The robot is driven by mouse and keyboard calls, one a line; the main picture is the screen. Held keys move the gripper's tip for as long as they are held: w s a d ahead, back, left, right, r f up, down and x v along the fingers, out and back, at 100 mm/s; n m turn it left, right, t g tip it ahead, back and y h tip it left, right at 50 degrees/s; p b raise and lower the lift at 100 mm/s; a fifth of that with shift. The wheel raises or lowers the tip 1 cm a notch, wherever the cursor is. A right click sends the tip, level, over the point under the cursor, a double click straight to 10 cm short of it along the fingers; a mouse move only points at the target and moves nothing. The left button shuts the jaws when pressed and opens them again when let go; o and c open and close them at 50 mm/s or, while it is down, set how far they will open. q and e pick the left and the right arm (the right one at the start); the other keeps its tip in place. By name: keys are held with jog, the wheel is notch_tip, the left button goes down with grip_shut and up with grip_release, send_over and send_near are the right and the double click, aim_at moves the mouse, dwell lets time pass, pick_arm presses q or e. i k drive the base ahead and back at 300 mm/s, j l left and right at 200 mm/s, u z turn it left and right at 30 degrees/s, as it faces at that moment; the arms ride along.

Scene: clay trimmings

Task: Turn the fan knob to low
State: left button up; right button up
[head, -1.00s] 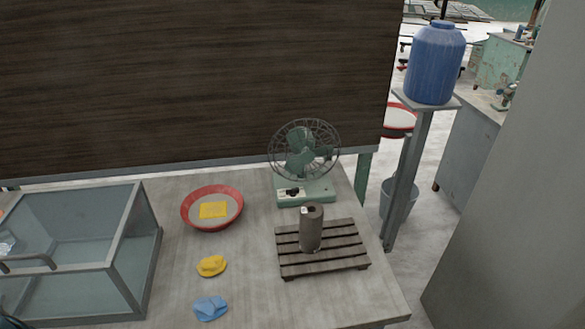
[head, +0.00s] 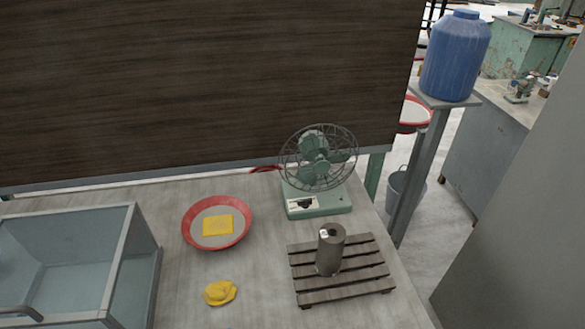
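A green desk fan (head: 317,158) with a round wire guard stands at the back right of the table. The knob's setting is too small to read. Neither of my grippers shows in the head view.
A slatted wooden rack (head: 350,283) with a grey cylinder (head: 331,249) stands in front of the fan. A red-rimmed bowl (head: 188,237) holding a yellow sponge (head: 217,225) is left of it. A yellow lump (head: 220,292) and a glass case (head: 139,250) are nearer. A blue barrel (head: 455,55) stands beyond the table.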

aim_at(305, 204)
jog(key=k+l+z, duration=0.15)
jog(key=l, duration=0.15)
jog(key=k+l+z, duration=0.15)
jog(key=l, duration=0.15)
jog(key=k+l+z, duration=0.1)
jog(key=l, duration=0.25)
jog(key=k+l+z, duration=0.15)
jog(key=k+l, duration=0.05)
jog(key=l, duration=0.1)
